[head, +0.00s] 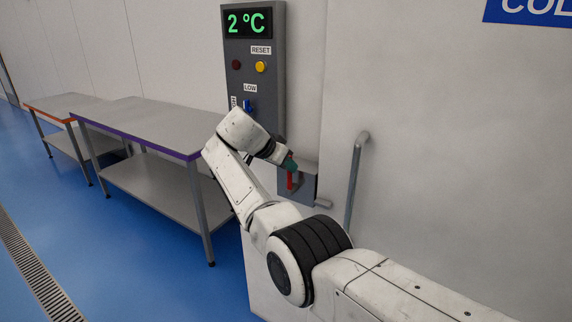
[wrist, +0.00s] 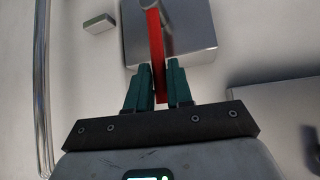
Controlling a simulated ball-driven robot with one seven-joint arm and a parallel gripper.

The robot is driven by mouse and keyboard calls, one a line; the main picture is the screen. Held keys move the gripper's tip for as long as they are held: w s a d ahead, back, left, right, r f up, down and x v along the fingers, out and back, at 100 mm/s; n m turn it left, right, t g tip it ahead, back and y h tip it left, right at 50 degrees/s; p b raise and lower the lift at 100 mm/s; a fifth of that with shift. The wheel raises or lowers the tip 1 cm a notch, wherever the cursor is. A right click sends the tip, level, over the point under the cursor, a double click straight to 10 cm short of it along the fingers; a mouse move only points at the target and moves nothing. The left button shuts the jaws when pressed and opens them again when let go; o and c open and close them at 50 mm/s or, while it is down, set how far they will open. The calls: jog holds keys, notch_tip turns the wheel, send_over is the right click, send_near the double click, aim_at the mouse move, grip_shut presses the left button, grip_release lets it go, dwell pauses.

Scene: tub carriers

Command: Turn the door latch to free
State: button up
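The door latch is a grey box (head: 311,186) on the pale door, with a red handle (head: 290,181). In the wrist view the red handle (wrist: 152,35) runs from a grey pivot at the top edge down between my fingers, tilted slightly from vertical. The grey latch box (wrist: 190,35) is behind it. My gripper (head: 289,165) is at the handle's upper part in the head view. In the wrist view the two green fingers of my gripper (wrist: 159,85) lie close against both sides of the handle, with no clear gap.
A vertical metal door bar (head: 354,185) stands right of the latch. A grey control panel (head: 254,75) reading 2 °C is on the wall above left. Two metal tables (head: 150,115) stand along the wall at left. The blue floor in front of them is clear.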

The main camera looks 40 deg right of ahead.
jog(key=o, duration=0.4)
jog(key=shift+w+d+f, duration=0.1)
jog(key=shift+d, duration=0.05)
jog(key=shift+c, duration=0.2)
jog(key=b+v, duration=0.2)
jog(key=v, duration=0.9)
